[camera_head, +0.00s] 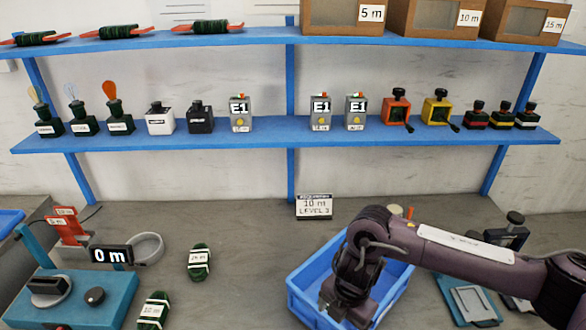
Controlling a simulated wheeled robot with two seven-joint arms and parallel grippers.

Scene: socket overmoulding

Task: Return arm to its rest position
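My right arm comes in from the right, a dark purple-grey arm with a white label on its upper link. Its gripper (346,314) points down over the blue bin (300,292) on the worktop, near the bottom of the view. The arm covers much of the bin's inside and right part. The fingertips are small and dark, and I cannot tell whether they are open or hold anything. My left arm and gripper are not in view.
A teal fixture (470,298) is at the right. Blue shelves (262,140) hold bottles, devices and boxes. Worktop between coils and bin is clear.

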